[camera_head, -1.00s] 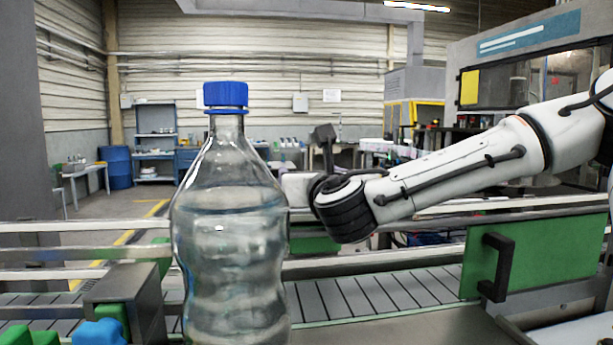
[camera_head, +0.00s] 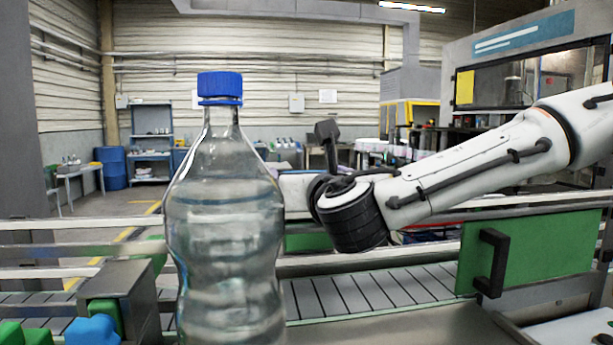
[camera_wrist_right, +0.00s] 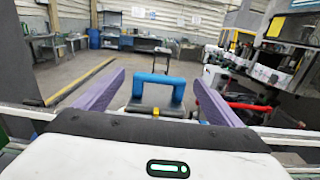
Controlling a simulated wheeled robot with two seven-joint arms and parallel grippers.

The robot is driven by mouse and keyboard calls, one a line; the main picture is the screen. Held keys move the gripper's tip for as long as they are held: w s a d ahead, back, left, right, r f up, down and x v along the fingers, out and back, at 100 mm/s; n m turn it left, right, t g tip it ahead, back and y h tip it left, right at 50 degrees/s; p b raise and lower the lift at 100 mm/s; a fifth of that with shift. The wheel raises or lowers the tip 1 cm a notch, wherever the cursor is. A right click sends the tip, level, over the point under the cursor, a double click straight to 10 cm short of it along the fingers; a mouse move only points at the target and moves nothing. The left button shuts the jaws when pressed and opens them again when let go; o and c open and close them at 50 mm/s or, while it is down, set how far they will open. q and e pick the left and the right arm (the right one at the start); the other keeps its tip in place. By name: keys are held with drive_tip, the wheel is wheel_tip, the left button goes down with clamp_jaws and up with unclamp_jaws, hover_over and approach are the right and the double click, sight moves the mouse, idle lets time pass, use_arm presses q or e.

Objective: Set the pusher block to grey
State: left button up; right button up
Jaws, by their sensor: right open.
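My right arm comes in from the right in the head view; its dark wrist joint (camera_head: 352,216) is behind and right of the bottle, and its fingers are hidden. In the right wrist view my right gripper (camera_wrist_right: 159,79) has two purple fingers spread apart with nothing gripped. A blue U-shaped handle (camera_wrist_right: 157,80) on a dark piece shows between and beyond the fingers. I cannot tell whether it is the pusher block. At lower left in the head view, a blue block (camera_head: 92,330) sits by green pieces (camera_head: 37,337), cut by the frame edge. My left gripper is not in view.
A large clear bottle (camera_head: 222,230) with a blue cap stands upright close in front, hiding much behind it. Metal rails and a slatted conveyor (camera_head: 375,288) run across. A green panel with a black handle (camera_head: 491,262) stands at right. A grey metal housing (camera_head: 120,283) is at left.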

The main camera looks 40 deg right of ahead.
drive_tip(key=v, duration=0.6)
drive_tip(key=shift+s+b, duration=0.2)
drive_tip(key=shift+b, duration=0.1)
drive_tip(key=shift+a, duration=0.1)
